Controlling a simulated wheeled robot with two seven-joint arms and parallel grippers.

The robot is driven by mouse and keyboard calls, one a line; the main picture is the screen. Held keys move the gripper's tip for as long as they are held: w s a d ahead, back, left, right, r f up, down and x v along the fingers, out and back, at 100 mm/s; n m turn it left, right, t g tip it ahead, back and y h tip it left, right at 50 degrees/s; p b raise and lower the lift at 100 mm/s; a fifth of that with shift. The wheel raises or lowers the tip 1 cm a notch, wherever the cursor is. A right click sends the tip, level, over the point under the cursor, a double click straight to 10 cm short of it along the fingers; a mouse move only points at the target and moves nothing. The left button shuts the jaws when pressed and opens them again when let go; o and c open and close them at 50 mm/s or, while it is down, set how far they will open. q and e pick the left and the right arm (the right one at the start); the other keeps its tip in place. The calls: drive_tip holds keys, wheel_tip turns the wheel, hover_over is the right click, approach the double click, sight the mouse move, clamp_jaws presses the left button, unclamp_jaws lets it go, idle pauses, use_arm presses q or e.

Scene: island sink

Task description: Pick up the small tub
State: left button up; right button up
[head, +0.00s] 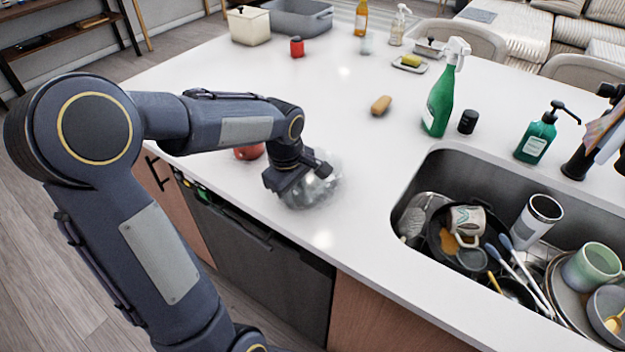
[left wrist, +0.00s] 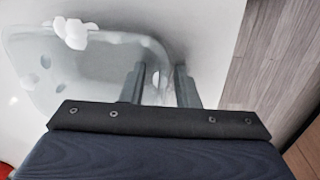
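A clear see-through tub (head: 312,190) sits on the white island top near its front edge, partly hidden under my left gripper. It also shows in the left wrist view (left wrist: 70,65), with some white pieces (left wrist: 72,32) at its top edge. My left gripper (head: 312,180) is over the tub. In the left wrist view its two fingers (left wrist: 160,88) are apart, with the tub's right-hand wall and corner between them. I cannot tell whether either finger touches the wall. My right gripper is not in view.
A red round object (head: 250,152) lies behind my left arm. The sink (head: 405,180) at the right holds dishes. A green spray bottle (head: 440,105), a dark jar (head: 468,122) and a brown oblong item (head: 381,105) stand farther back. The counter between tub and sink is clear.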

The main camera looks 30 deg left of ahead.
use_arm(q)
clamp_jaws()
drive_tip(key=shift+r, duration=0.1)
